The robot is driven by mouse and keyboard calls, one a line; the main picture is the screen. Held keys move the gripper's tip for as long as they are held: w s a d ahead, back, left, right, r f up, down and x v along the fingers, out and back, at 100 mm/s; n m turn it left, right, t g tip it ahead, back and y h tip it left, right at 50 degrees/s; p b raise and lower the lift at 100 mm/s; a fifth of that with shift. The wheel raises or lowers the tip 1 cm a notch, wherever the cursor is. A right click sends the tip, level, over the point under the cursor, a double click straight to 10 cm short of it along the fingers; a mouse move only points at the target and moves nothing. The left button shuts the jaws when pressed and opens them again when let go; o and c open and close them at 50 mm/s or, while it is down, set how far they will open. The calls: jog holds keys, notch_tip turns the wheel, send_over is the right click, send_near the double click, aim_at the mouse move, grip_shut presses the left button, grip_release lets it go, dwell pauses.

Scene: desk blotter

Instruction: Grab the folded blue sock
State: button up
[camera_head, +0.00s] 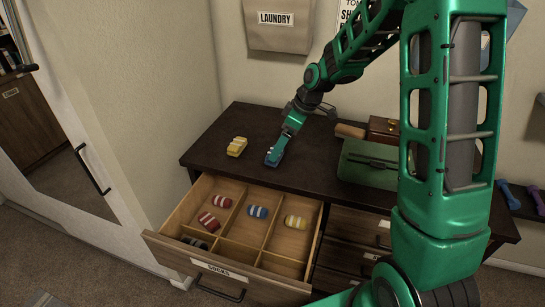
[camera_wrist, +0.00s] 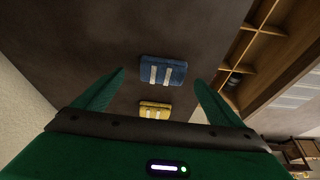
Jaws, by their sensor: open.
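A folded blue sock with pale stripes (camera_wrist: 163,70) lies on the dark dresser top. In the head view the blue sock (camera_head: 271,159) is partly covered by my gripper (camera_head: 282,145), which reaches down over it. In the wrist view my gripper (camera_wrist: 159,77) is open, its green fingers spread wide. The blue sock shows between and slightly beyond the fingertips, and nothing is held. I cannot tell how high the fingertips are above it. Another folded blue sock (camera_head: 258,212) lies in a compartment of the open drawer.
A folded yellow sock (camera_head: 237,147) lies left of the blue one; it also shows in the wrist view (camera_wrist: 154,110). The open divided drawer (camera_head: 228,269) holds several more socks.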

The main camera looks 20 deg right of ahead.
aim_at(267, 162)
jog(key=x, duration=0.4)
jog(key=shift+a+f, duration=0.2)
jog(key=shift+a, duration=0.2)
jog(key=c, duration=1.1)
